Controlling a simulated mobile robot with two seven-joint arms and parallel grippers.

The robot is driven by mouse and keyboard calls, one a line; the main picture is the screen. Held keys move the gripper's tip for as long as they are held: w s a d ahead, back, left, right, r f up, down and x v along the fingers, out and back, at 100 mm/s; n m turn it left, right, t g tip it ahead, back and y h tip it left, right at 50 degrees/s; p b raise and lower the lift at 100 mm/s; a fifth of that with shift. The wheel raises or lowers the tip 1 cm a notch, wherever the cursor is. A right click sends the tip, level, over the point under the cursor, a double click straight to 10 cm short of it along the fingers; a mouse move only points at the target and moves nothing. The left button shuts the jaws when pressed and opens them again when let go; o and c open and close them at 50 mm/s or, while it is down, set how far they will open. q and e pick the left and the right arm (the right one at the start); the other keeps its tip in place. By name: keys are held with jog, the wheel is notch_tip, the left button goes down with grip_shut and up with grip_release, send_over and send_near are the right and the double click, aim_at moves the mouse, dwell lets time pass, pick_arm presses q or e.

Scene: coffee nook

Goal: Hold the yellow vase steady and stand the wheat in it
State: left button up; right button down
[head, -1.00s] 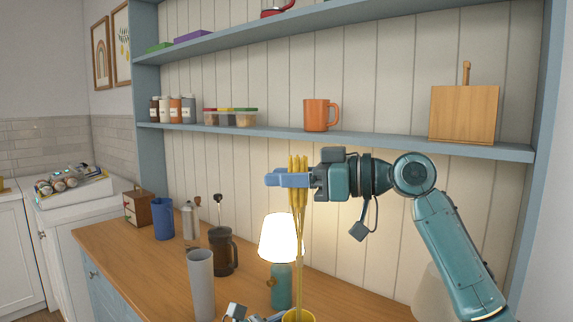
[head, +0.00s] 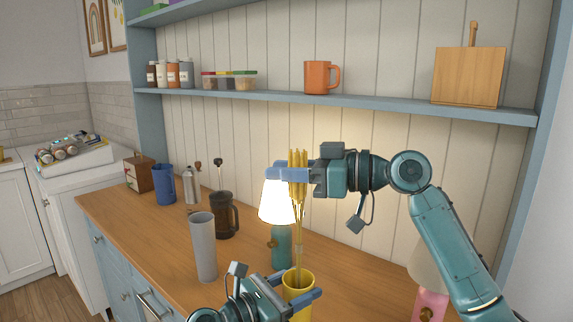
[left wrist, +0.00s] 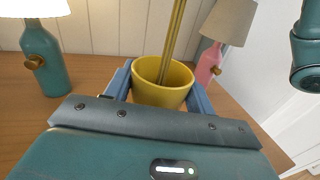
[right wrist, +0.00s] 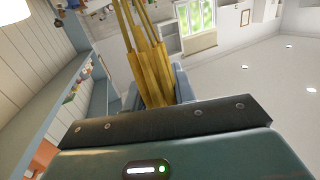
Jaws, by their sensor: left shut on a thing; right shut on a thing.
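The yellow vase (head: 299,284) stands upright near the front of the wooden counter. My left gripper (head: 303,291) is shut around it, with a finger on each side in the left wrist view (left wrist: 160,88). My right gripper (head: 291,172) is shut on the bundle of wheat (head: 298,225) above the vase. The wheat is upright, ears at the top. Its stems run down into the vase mouth in the left wrist view (left wrist: 172,40); how deep their ends reach is hard to tell. The wheat also fills the middle of the right wrist view (right wrist: 150,70).
A teal lamp (head: 281,245) with a lit shade stands close behind the vase. A pink lamp (head: 430,300) is at right. A grey cylinder (head: 204,248) and a dark press (head: 224,215) stand left. A shelf (head: 400,106) with an orange mug (head: 318,77) runs behind.

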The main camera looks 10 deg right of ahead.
jog(key=c, duration=1.1)
grip_release()
jog(key=shift+d, duration=0.1)
jog(key=v, duration=1.2)
pick_arm(q)
jog(key=o, duration=1.1)
jog(key=shift+o, duration=0.2)
jog(key=shift+a, duration=0.1)
